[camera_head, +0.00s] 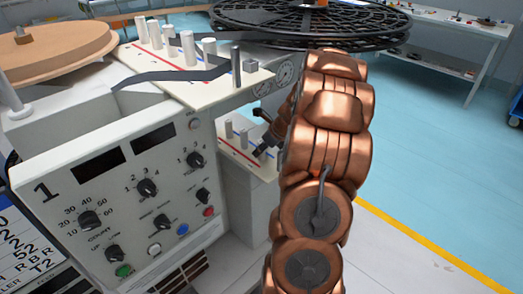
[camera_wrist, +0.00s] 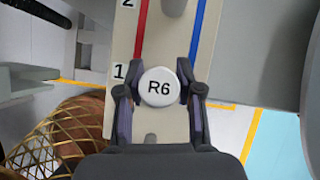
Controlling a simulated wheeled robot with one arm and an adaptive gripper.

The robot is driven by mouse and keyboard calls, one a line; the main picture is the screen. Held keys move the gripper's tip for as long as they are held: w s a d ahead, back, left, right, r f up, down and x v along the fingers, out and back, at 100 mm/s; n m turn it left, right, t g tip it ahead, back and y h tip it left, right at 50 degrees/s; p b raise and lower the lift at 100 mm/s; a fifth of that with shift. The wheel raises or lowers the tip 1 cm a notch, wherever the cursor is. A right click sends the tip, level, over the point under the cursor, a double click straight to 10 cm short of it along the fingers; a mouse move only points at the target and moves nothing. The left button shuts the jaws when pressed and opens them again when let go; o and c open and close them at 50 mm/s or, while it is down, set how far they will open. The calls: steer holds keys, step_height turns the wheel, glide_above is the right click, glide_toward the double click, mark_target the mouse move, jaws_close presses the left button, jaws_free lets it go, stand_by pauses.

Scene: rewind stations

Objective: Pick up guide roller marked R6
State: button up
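The guide roller marked R6 (camera_wrist: 158,87) shows its round white top in the wrist view. It stands upright by the number 1 on a pale rack (camera_wrist: 124,45) with a red and a blue line. My gripper (camera_wrist: 160,105) has one dark finger on each side of the roller, and small gaps seem to show between fingers and roller. In the head view my gripper (camera_head: 266,128) is low over the small rack (camera_head: 262,168) beside the machine; I cannot make out R6 there.
Another grey roller (camera_wrist: 174,6) stands by number 2. The machine's control panel (camera_head: 130,195) is left of my arm, with an upper plate of several posts (camera_head: 188,48) and a dark strip. A black reel (camera_head: 310,22) is behind. Blue floor lies clear at right.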

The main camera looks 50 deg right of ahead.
jaws_close()
step_height(320, 180, up, 7)
steer(key=shift+r, duration=0.1)
steer(key=s+a, duration=0.4)
steer(key=s, duration=0.3)
steer(key=s+a, duration=0.5)
steer(key=s, duration=0.3)
steer(key=shift+s+a, duration=0.15)
steer(key=shift+s, duration=0.05)
